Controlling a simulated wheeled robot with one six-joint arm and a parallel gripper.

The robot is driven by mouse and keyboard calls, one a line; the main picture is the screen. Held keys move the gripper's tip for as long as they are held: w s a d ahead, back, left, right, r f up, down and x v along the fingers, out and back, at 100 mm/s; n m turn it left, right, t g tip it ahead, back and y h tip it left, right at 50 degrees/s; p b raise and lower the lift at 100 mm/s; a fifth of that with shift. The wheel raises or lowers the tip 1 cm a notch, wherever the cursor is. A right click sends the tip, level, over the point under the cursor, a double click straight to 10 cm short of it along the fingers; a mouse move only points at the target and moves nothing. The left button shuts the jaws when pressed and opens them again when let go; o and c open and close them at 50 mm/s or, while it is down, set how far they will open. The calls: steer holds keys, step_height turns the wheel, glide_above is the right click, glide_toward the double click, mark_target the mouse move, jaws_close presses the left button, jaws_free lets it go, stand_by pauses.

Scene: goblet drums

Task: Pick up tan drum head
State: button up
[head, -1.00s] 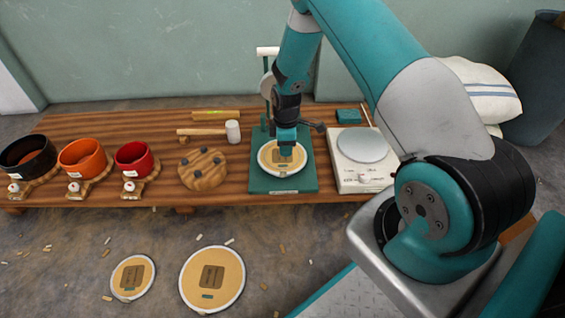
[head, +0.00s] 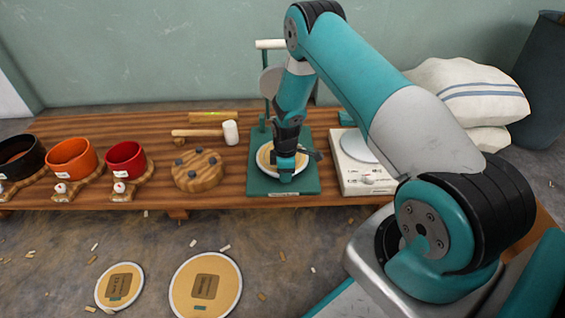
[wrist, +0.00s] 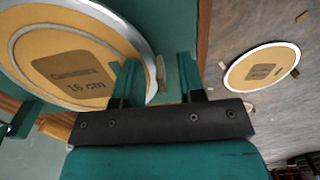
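A round tan drum head (head: 265,156) with a pale rim lies on the green base (head: 256,184) of a press on the low wooden bench. In the wrist view, this drum head (wrist: 38,48) fills the left side, with a brown label reading 16 cm. My gripper (head: 286,178) is down over the drum head's near right part and hides some of it. In the wrist view my gripper (wrist: 160,72) is open. Its left finger overlaps the rim, and a small tan tab (wrist: 161,74) shows between the fingers. I cannot tell whether either finger touches.
Two similar tan drum heads, a smaller (head: 120,287) and a larger (head: 206,284), lie on the floor. A wooden disc (head: 198,171) and mallet (head: 230,133) are left of the press, a white scale (head: 364,180) right. Red (head: 126,162) and orange (head: 72,160) drum shells stand farther left.

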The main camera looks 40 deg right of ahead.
jaws_close()
steer(key=shift+r, duration=0.1)
